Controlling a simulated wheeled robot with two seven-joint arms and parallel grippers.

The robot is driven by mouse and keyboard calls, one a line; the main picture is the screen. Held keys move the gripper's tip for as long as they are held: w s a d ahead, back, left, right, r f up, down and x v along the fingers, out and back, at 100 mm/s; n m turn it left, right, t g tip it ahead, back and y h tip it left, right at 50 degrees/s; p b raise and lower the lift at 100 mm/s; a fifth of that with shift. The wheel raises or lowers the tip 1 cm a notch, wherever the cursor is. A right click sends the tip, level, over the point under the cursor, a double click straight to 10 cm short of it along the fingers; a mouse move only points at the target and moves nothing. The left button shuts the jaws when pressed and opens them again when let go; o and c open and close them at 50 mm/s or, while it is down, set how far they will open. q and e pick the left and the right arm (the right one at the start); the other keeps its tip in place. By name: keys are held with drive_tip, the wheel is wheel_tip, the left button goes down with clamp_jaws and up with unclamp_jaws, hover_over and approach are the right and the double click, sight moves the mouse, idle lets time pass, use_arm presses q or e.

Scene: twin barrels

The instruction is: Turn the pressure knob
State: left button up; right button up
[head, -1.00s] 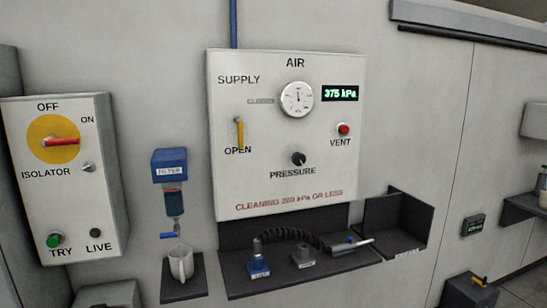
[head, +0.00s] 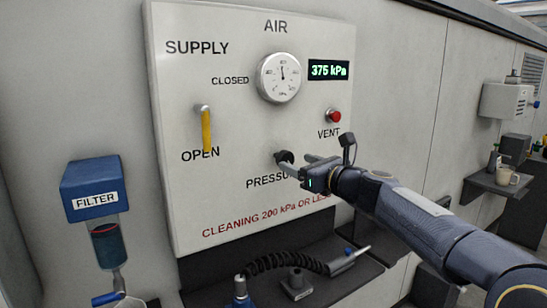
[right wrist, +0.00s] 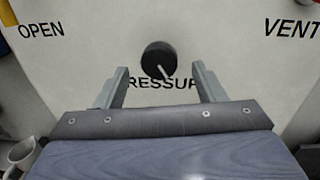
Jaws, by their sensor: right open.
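The pressure knob (head: 284,157) is a small black round knob with a white pointer line, on the white AIR panel (head: 215,75). In the right wrist view the knob (right wrist: 158,61) sits ahead of and between the two fingertips, with its pointer towards the lower right. My right gripper (head: 298,166) is open in front of the panel, its fingers pointing at the knob. In the right wrist view the fingers (right wrist: 160,72) stand apart on either side, with a gap to the knob. The display (head: 328,70) reads 375 kPa. My left gripper is not in view.
The yellow supply lever (head: 206,131) hangs down at OPEN. The red vent button (head: 334,116) is above my right gripper. A blue filter (head: 90,188) is at the left. A shelf (head: 330,284) with a black coiled hose is below the panel.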

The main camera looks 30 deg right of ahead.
sight(288, 159)
drive_tip(key=w, duration=0.4)
drive_tip(key=w+a+p, duration=0.1)
drive_tip(key=w, duration=0.1)
drive_tip(key=shift+c, duration=0.4)
drive_tip(key=c, duration=0.9)
drive_tip(key=shift+o, duration=0.2)
